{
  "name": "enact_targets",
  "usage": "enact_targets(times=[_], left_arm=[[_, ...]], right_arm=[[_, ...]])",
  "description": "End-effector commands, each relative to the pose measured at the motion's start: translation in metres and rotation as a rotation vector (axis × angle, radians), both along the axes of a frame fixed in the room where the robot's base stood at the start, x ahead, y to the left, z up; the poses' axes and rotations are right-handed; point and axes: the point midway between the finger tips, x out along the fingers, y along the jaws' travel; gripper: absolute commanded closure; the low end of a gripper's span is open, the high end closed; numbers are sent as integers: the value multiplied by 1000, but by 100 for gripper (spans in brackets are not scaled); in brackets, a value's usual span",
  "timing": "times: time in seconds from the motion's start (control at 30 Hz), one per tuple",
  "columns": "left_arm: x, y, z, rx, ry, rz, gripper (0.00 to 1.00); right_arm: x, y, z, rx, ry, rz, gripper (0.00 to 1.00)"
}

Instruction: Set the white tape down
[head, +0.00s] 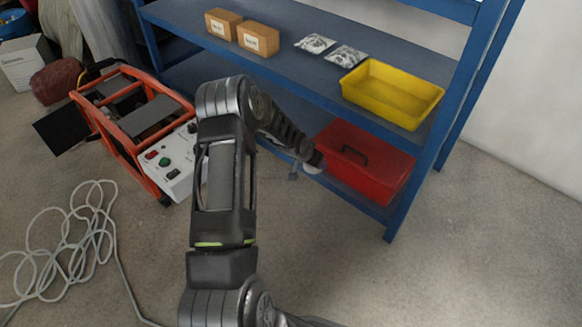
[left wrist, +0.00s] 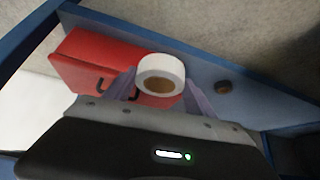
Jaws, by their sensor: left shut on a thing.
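The white tape (left wrist: 161,68) is a white roll with a brown core. In the left wrist view it sits between the two fingers of my left gripper (left wrist: 158,84), which is shut on it. In the head view my left gripper (head: 300,163) reaches into the lower level of the blue shelf (head: 290,60), and only a bit of the white tape (head: 313,168) shows at its end. The tape is left of the red toolbox (head: 368,165) there. Whether the tape touches the shelf board is hard to tell. My right gripper is not in view.
The upper board holds a yellow bin (head: 392,92), two cardboard boxes (head: 258,38) and two clear packets (head: 346,55). An orange-framed machine (head: 140,125) and a loose cable (head: 75,240) are at left.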

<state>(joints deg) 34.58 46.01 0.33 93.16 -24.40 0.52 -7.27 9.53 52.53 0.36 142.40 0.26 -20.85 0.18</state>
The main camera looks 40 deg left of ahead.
Motion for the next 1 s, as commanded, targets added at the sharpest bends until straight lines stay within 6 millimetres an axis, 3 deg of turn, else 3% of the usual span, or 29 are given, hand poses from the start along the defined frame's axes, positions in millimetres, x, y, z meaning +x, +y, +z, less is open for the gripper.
enact_targets(times=[0.03, 0.23, 0.4, 0.53, 0.7, 0.83, 1.0], left_arm=[[8, -22, 28, 6, -8, -31, 76], [18, -108, 136, 4, -12, -137, 76], [13, -176, 230, 4, -10, -254, 76], [5, -221, 290, 4, -8, -347, 76], [-6, -256, 335, 1, -3, -427, 76], [-10, -267, 347, 1, 0, -452, 76], [-10, -267, 348, -1, 1, -454, 76]], right_arm=[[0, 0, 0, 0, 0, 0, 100], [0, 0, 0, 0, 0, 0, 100], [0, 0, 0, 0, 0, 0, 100], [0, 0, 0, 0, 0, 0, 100], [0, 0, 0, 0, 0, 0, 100], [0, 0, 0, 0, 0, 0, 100], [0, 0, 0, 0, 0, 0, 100]])
